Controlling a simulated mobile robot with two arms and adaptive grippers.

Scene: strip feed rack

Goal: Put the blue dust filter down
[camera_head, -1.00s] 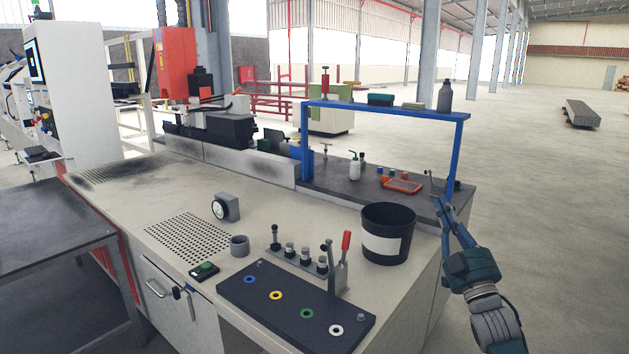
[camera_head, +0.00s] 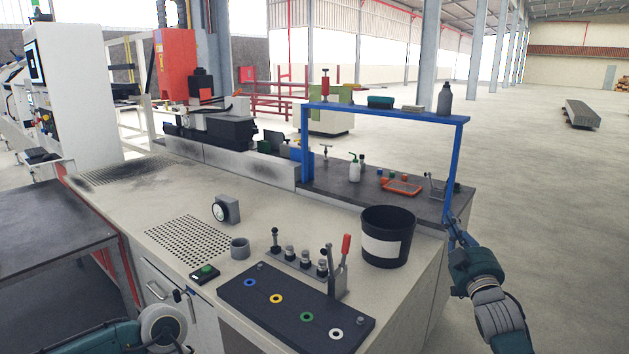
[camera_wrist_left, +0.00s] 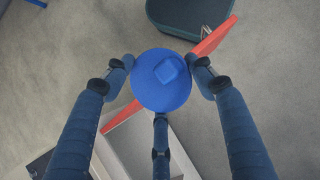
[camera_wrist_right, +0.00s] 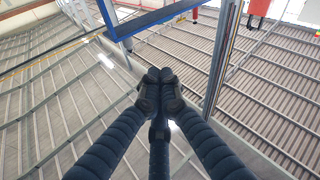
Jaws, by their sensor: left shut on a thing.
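The blue dust filter (camera_wrist_left: 162,85), a round blue piece with a raised blocky knob, shows in the left wrist view. My left gripper (camera_wrist_left: 160,76) is shut on it, with fingers on both sides and a third below. In the head view my left arm shows at the bottom left, in front of the bench; its fingers and the filter are out of that frame. My right gripper (camera_head: 452,222) is by the bench's right end, beside the blue frame's post. In the right wrist view its fingertips (camera_wrist_right: 160,76) meet with nothing visible between them.
The pale workbench (camera_head: 130,205) carries a black bin (camera_head: 387,255), a dark plate (camera_head: 290,318) with coloured rings and a lever, a dial gauge (camera_head: 228,208) and a grey cup (camera_head: 240,248). A blue frame (camera_head: 380,111) stands at the back right. The bench's left middle has bare room.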

